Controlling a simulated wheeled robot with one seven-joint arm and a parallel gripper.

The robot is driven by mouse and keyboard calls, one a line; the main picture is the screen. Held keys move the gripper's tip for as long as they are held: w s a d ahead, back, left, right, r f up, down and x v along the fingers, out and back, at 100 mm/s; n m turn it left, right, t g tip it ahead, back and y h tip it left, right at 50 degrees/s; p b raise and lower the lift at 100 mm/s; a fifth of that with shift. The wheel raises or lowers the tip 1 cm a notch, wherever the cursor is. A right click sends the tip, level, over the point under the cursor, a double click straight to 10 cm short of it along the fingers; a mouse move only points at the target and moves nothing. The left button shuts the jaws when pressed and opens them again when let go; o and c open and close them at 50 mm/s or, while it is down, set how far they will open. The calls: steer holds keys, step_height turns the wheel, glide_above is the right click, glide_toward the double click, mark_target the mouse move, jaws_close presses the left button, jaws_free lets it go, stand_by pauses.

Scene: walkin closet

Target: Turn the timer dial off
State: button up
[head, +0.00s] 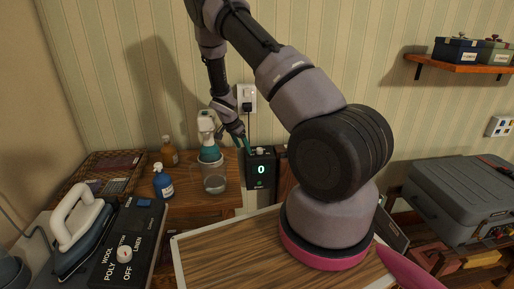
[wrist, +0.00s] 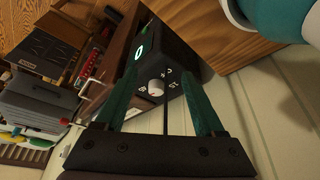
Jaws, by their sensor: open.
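The timer is a black box (head: 261,172) with a lit green "0" on its front, standing by the wall at the right end of the wooden side table. Its white dial (wrist: 156,87) is on the top face, with small white markings around it that are too small to read. The dial also shows small in the head view (head: 262,152). My gripper (wrist: 161,72) is open, its two green fingers on either side of the dial in the wrist view. I cannot tell whether they touch it. In the head view my gripper (head: 245,142) is at the timer's top left.
An iron (head: 78,230) sits front left.

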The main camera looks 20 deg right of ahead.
glide_above(259, 149)
steer(key=a, duration=0.2)
steer(key=shift+s, duration=0.4)
steer(key=x, duration=0.4)
steer(key=shift+w+d+f, duration=0.1)
steer(key=shift+d+f, duration=0.1)
steer(key=shift+f, duration=0.25)
jaws_close()
